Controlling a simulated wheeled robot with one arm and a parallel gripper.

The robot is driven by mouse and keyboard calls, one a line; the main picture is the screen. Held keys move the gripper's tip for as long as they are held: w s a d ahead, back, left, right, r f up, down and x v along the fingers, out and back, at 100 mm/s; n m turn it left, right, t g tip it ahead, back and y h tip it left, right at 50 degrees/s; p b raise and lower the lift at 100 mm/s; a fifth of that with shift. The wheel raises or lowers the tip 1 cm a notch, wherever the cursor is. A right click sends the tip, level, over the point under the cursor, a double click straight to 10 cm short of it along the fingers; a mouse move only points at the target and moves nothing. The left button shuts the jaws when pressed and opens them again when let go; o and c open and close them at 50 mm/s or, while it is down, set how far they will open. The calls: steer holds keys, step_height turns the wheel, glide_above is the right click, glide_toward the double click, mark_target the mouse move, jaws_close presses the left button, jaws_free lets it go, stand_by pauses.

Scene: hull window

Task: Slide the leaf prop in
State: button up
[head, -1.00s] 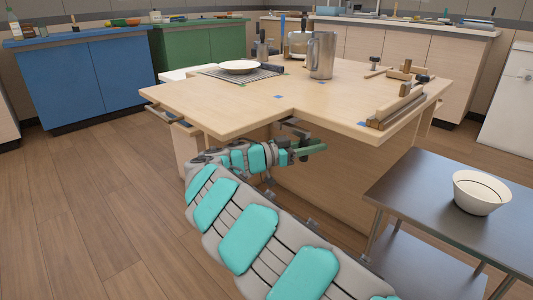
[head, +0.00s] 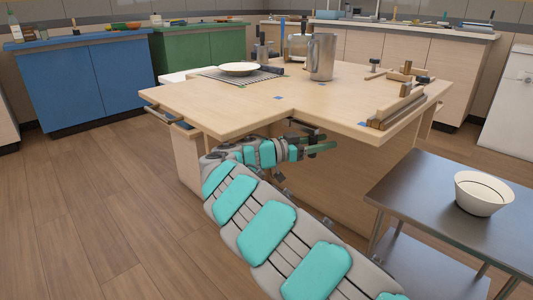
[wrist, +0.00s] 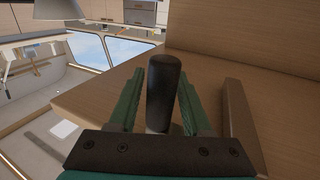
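A dark, rounded upright knob or handle (wrist: 163,82) on a lighter stem stands between the fingers in the wrist view. It may belong to the leaf prop, but the rest of that part is hidden. My gripper (wrist: 161,85) has its two green fingers on either side of the knob, apart, with a gap showing on the left side; contact on the right is unclear. In the head view my gripper (head: 322,146) is just below the inner corner of the wooden tabletop (head: 230,110). A small dark fitting (head: 303,125) shows under the table edge there.
A metal side table (head: 430,195) with a white bowl (head: 482,193) stands to the right, close to my arm. A metal pitcher (head: 321,57) and a plate (head: 239,68) stand on the tabletop. Wooden floor is clear at the left.

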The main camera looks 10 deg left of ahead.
steer(key=shift+o, duration=0.6)
steer(key=shift+b+v, duration=0.7)
steer(key=shift+v, duration=0.4)
steer(key=b+v, duration=0.2)
steer(key=v, duration=0.3)
steer(key=shift+d, duration=0.1)
